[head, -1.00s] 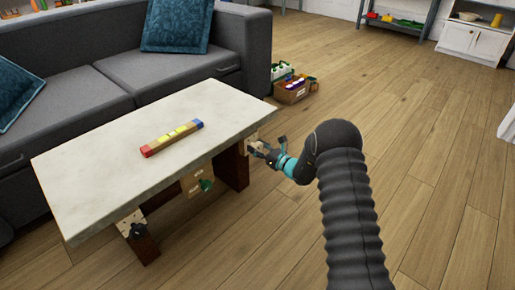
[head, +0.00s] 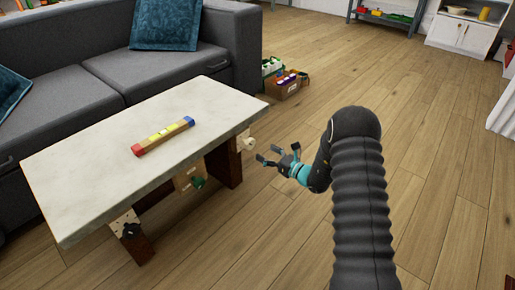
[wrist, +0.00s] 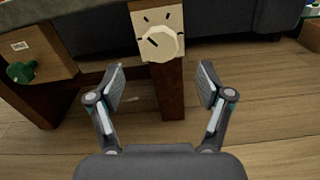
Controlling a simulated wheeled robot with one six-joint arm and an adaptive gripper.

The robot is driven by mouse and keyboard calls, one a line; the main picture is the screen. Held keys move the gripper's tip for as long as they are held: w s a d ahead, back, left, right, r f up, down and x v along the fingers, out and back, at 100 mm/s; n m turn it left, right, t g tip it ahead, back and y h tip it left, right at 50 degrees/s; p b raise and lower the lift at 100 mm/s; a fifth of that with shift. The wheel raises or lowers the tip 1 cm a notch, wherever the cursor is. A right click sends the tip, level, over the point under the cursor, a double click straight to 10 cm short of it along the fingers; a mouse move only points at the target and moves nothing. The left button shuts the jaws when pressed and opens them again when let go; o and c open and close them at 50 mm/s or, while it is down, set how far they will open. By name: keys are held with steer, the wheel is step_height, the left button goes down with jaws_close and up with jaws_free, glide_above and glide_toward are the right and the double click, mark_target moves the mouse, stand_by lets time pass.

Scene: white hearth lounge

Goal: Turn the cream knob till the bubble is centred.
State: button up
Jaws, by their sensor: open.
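The cream knob (wrist: 158,44) is round, with a dark pointer line aimed up and left. It sits on a cream plate with dark tick marks at the table's end, and also shows in the head view (head: 248,144). My gripper (wrist: 162,70) is open and empty, its fingers spread below and to either side of the knob in the wrist view. In the head view my gripper (head: 268,154) is a short gap right of the knob. A spirit level (head: 163,135) with red and blue ends lies on the tabletop; its bubble is too small to read.
The pale-topped table (head: 90,165) has a green knob (head: 198,182) on its front, also in the wrist view (wrist: 22,72), and a black knob (head: 131,230) near the left leg. A grey sofa (head: 80,70) stands behind. Floor to the right is clear.

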steer(key=shift+v, duration=1.45)
steer(key=s+a+f+n+g, duration=0.3)
steer(key=s+f+n+g, duration=0.25)
steer(key=s, duration=0.25)
steer(key=s+d+r+n+g+h+p, duration=0.1)
steer(key=s+r+n+g+h, duration=0.1)
steer(key=s+r+n+g, duration=0.4)
steer(key=s+d+r+n+g+h, duration=0.1)
steer(key=s+r+n, duration=0.15)
steer(key=s, duration=0.55)
steer(key=s+d+r+n+t+h+p, duration=0.2)
steer(key=s+r, duration=0.4)
steer(key=r, duration=0.4)
steer(key=s+d+r+n+t+h+p, duration=0.2)
steer(key=s+d+r+n+h, duration=0.3)
steer(key=r, duration=0.6)
steer(key=s+d+r+n+t+h+p, duration=0.3)
steer(key=s+d+r+n+h, duration=0.1)
steer(key=s+d+r, duration=0.3)
step_height(320, 180, up, 4)
steer(key=s+n, duration=0.1)
steer(key=s, duration=0.1)
steer(key=shift+s+d+n+p, duration=0.2)
steer(key=shift+s+n+p, duration=0.1)
steer(key=shift+n, duration=0.1)
